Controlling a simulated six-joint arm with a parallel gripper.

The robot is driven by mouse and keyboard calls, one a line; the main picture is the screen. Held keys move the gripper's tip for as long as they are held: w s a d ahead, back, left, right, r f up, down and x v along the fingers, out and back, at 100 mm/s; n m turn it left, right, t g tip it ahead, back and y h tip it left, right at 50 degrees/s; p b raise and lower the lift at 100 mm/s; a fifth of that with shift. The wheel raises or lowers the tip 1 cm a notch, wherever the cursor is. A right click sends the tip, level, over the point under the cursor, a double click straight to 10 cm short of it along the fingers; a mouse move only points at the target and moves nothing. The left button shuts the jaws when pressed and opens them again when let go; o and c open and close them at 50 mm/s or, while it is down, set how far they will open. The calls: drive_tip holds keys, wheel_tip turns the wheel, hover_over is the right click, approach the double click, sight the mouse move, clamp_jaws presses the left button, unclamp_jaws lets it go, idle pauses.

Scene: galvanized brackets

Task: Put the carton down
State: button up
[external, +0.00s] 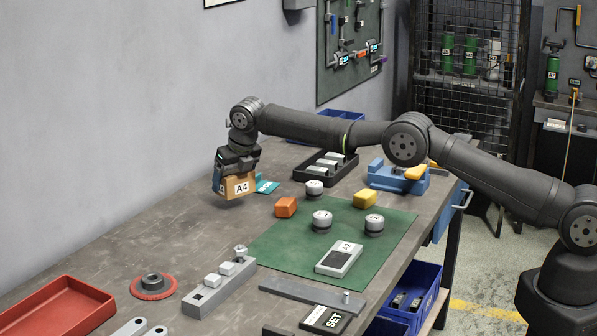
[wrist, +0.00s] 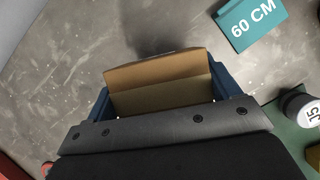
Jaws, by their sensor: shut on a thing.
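The carton (external: 238,187) is a small brown cardboard box with a white A4 label. It is held at the far left part of the workbench. My gripper (external: 236,165) points down from the wrist and is shut on it, with blue fingers at its sides. In the wrist view the carton (wrist: 160,84) shows between the two blue fingers. A dark shadow lies on the bench beyond it in that view. I cannot tell for sure whether its underside touches the bench (external: 170,232).
A teal 60 CM card (wrist: 250,28) lies close to the carton. An orange block (external: 286,207), several white-topped knobs and a grey A2-like labelled box (external: 339,260) are around the green mat (external: 280,247). A black tray (external: 308,176) stands behind. Bare bench lies left of the carton.

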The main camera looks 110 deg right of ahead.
sight(234, 192)
drive_tip(key=shift+f, duration=2)
drive_tip(key=shift+f, duration=0.1)
drive_tip(key=o, duration=1)
drive_tip(key=shift+f, duration=0.1)
drive_tip(key=shift+o, duration=0.2)
drive_tip(key=v, duration=1.2)
drive_tip(key=shift+r, duration=0.2)
drive_tip(key=x, duration=1.2)
drive_tip(key=shift+f, duration=0.25)
drive_tip(key=shift+r, duration=0.2)
